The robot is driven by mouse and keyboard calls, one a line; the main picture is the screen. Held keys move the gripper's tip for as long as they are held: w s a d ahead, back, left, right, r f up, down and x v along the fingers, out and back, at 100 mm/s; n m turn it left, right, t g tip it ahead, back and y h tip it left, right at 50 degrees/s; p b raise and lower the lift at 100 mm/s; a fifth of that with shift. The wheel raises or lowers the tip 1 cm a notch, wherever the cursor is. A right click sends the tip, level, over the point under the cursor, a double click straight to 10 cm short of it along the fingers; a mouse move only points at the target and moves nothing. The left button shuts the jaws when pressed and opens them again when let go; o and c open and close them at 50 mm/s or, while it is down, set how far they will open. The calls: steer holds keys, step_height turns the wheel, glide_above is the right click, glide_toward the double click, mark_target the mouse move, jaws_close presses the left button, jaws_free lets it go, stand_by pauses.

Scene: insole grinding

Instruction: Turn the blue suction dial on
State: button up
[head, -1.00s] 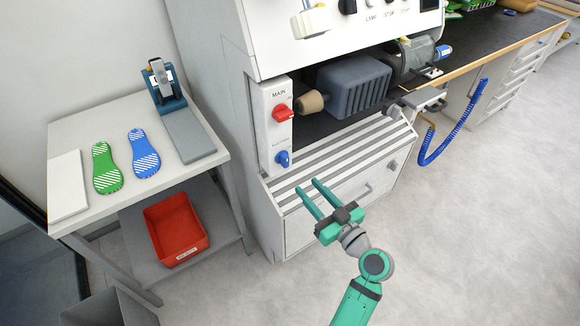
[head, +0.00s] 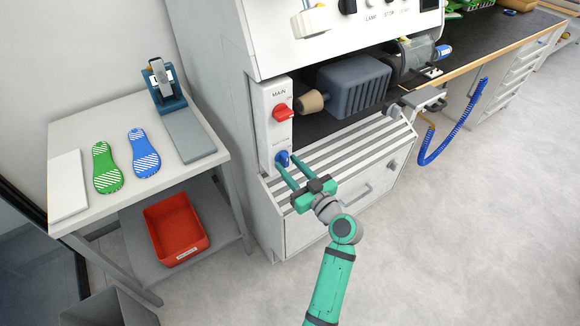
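The blue suction dial (head: 283,158) is on the lower part of the white control panel (head: 277,135) at the left front of the grinding machine. My gripper (head: 287,164) is at the dial, with its two teal fingers pointing up and left toward it. The fingers are apart, one tip at each side of the dial or just in front of it. Whether they touch it I cannot tell. The dial's lower part is partly covered by the fingers, and its pointer direction is too small to read.
A red main switch (head: 282,112) sits above the dial. A slatted grille (head: 345,147) lies right of the panel, below the grey motor housing (head: 352,87). A side table (head: 90,131) with green and blue insoles stands left; a red bin (head: 176,229) is beneath. Floor at right is clear.

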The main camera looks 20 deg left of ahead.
steer(key=shift+c, duration=0.3)
jaws_close()
steer(key=m, duration=0.9)
steer(key=shift+a, duration=0.1)
steer(key=m, duration=0.4)
steer(key=shift+s+m, duration=0.1)
steer(key=shift+m, duration=0.2)
steer(key=shift+r+m, duration=0.1)
steer(key=shift+m, duration=2)
